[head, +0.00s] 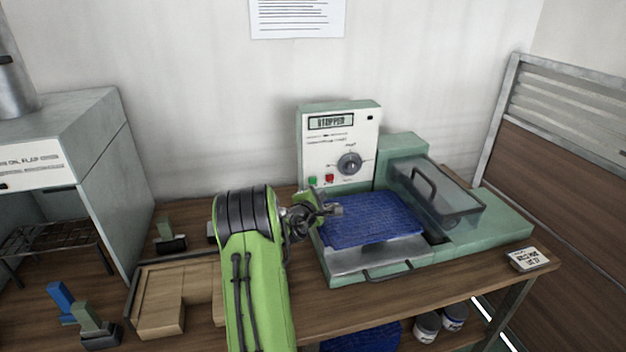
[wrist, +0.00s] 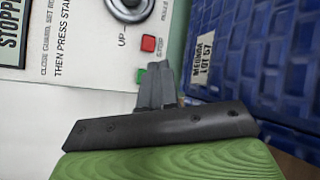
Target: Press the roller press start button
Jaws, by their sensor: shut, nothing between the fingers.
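The roller press (head: 480,238) is pale green with a white control panel (head: 320,150). Its display (head: 331,122) reads "STOPPED". Below the display are a green button (head: 312,181), a red button (head: 329,178) and a dark knob (head: 349,163). My gripper (head: 338,209) is shut and empty, in front of the panel's lower part. In the wrist view its fingertips (wrist: 160,66) lie just right of the green button (wrist: 141,76), partly overlapping it in the picture. The red button (wrist: 148,43), marked "STOP", shows just above them. I cannot tell whether the fingers touch the panel.
A blue textured panel (head: 370,218) lies on the press bed, close right of my gripper. A clear guard (head: 437,190) with a dark handle covers the roller side. A wooden tray (head: 160,290) and small blocks are at left. A label block (head: 528,259) sits at right.

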